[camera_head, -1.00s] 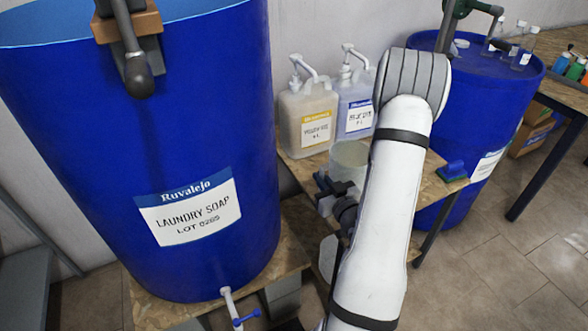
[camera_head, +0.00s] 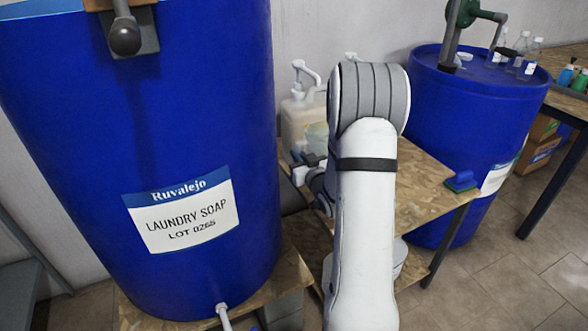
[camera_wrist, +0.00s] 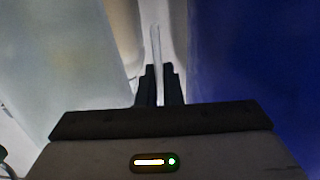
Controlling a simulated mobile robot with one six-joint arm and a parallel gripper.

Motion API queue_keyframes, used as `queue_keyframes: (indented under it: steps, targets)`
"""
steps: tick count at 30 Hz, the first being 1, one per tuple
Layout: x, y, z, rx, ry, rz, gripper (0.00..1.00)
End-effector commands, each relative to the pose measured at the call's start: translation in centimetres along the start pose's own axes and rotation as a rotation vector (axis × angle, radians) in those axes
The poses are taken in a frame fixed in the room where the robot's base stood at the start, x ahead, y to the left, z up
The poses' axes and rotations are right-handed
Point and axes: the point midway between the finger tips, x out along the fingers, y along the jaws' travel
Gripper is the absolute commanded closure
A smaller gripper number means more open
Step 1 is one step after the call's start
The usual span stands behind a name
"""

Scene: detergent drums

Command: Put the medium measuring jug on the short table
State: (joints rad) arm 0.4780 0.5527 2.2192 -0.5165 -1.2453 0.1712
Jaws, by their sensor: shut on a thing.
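My gripper (camera_head: 304,162) shows to the left of my arm in the head view, beside the laundry soap drum. It is shut on the measuring jug, which is mostly hidden; a pale translucent part of the jug (camera_head: 316,138) shows just above the jaws. In the wrist view my gripper (camera_wrist: 159,82) pinches a thin, clear upright edge of the jug (camera_wrist: 155,45). The jug's size marks cannot be read.
The blue laundry soap drum (camera_head: 190,110) stands close on the left, also filling the right of the wrist view (camera_wrist: 260,50). A pump container (camera_head: 297,112) stands behind the gripper. A blue brush-like item (camera_head: 461,181) lies on the table's right edge. Another blue drum (camera_head: 470,100) stands beyond.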

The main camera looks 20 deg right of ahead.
Motion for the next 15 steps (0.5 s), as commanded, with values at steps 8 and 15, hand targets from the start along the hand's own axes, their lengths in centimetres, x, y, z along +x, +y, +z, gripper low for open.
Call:
queue_keyframes:
  steps: [8, 15]
  targets:
    - [3.0, -0.1, 2.2, 0.001, -0.003, 0.0, 1.0]
    - [2.9, -0.2, 3.9, 0.0, -0.001, -0.002, 1.0]
